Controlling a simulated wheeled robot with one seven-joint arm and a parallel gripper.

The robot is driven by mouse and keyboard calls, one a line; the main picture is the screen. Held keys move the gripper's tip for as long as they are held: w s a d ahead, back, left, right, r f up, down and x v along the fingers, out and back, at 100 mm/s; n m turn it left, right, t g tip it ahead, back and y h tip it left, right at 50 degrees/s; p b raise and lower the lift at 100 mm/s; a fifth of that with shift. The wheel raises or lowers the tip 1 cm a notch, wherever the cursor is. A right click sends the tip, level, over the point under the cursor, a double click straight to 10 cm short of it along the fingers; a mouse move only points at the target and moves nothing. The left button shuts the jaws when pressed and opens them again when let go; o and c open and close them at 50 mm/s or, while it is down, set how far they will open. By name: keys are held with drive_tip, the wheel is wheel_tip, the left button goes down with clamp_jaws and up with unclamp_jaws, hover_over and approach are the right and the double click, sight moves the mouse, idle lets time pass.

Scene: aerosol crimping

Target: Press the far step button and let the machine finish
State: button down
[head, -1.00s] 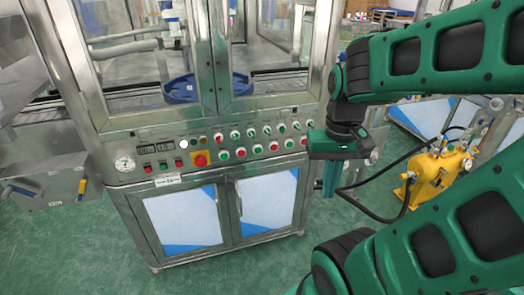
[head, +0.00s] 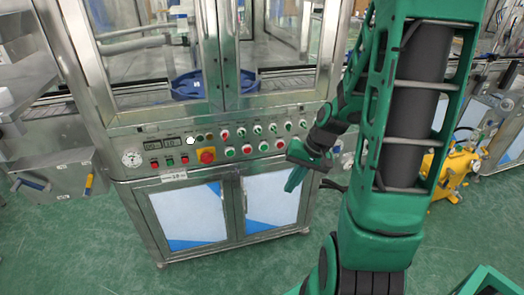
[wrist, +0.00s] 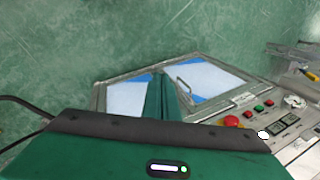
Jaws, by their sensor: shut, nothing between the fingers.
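The machine's control panel (head: 215,143) runs across its front below the glass. It carries a row of small knobs and lights above a row of green and red push buttons (head: 247,149). I cannot read which one is the step button. My gripper (head: 291,184) is shut and empty, just in front of the panel's right end, pointing down.
Cabinet doors (head: 270,202) are below. A yellow machine (head: 452,172) stands at the right. Green floor in front is free.

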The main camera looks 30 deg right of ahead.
drive_tip(key=w+d+f+m+t+y, duration=0.1)
drive_tip(key=w+d+f+m+t, duration=0.1)
drive_tip(key=w+m+t, duration=0.2)
drive_tip(key=w+d+f+m+t+y, duration=0.1)
drive_tip(key=w+d+f+m+t, duration=0.1)
drive_tip(key=w+m+t, duration=0.3)
drive_tip(key=w+f, duration=0.1)
drive_tip(key=w, duration=0.3)
drive_tip(key=shift+w+d+m, duration=0.35)
drive_tip(key=shift+w+m, duration=0.05)
drive_tip(key=shift+w, duration=0.1)
approach(264, 148)
drive_tip(key=w+a+f, duration=0.3)
drive_tip(key=f, duration=0.1)
drive_tip(key=shift+w+a, duration=0.3)
drive_tip(key=shift+w+d+r, duration=0.1)
drive_tip(key=shift+w+d, duration=0.15)
drive_tip(key=shift+w, duration=0.4)
idle(2.1)
idle(0.4)
drive_tip(key=shift+s+a, duration=0.2)
drive_tip(key=shift+s, duration=0.6)
